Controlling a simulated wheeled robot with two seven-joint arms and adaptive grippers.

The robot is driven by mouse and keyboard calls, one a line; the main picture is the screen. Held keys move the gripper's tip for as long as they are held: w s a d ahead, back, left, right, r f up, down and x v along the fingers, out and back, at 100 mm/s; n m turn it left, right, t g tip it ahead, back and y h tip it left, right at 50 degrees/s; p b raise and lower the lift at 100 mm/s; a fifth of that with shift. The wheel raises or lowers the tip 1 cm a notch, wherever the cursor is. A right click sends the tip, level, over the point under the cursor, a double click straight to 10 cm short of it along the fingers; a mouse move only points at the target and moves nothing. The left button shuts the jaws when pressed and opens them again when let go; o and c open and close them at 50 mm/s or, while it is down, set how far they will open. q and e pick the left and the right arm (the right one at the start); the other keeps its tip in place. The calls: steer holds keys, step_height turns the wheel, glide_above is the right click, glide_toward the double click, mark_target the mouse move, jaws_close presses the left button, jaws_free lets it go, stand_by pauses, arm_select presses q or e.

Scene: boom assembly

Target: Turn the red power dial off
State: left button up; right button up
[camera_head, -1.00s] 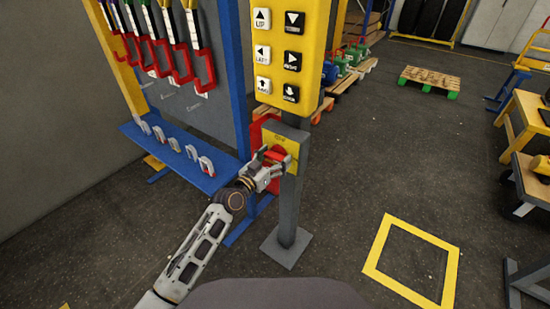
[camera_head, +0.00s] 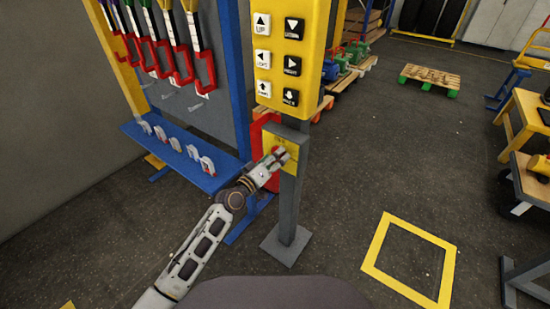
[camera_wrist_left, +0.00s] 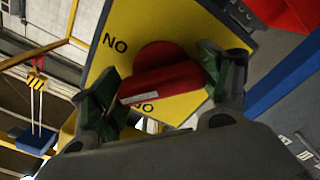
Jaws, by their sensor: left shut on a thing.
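The red power dial (camera_wrist_left: 165,78) sits on a yellow plate (camera_wrist_left: 190,25) in the left wrist view. It has a round back and a raised bar handle. The plate carries dark lettering that reads like "NO" in this view, above and below the dial. My left gripper (camera_wrist_left: 162,85) has one green-padded finger at each end of the bar and is shut on it. In the head view my left gripper (camera_head: 277,160) reaches the yellow plate on the grey post and mostly covers the dial. My right gripper is in neither view.
A yellow panel with arrow buttons (camera_head: 288,55) stands above the dial on the same post (camera_head: 290,210). A blue rack (camera_head: 180,155) with hanging tools and shackles stands to the left. The floor around the yellow square outline (camera_head: 375,243) is clear.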

arm_select(q)
steer(key=n, duration=0.4)
steer(key=shift+a+n+p, duration=0.1)
steer(key=shift+n+p, duration=0.3)
steer(key=n, duration=0.3)
steer(key=shift+w, duration=0.1)
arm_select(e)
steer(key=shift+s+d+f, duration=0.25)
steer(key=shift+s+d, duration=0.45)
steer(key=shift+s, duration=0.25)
arm_select(q)
steer(key=shift+n+p, duration=0.3)
steer(key=shift+n, duration=0.1)
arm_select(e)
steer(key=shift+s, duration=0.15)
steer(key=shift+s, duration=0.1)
arm_select(q)
steer(key=o, duration=1)
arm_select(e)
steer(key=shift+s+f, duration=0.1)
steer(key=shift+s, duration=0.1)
arm_select(q)
steer(key=shift+s+a, duration=0.15)
steer(key=shift+s, duration=0.05)
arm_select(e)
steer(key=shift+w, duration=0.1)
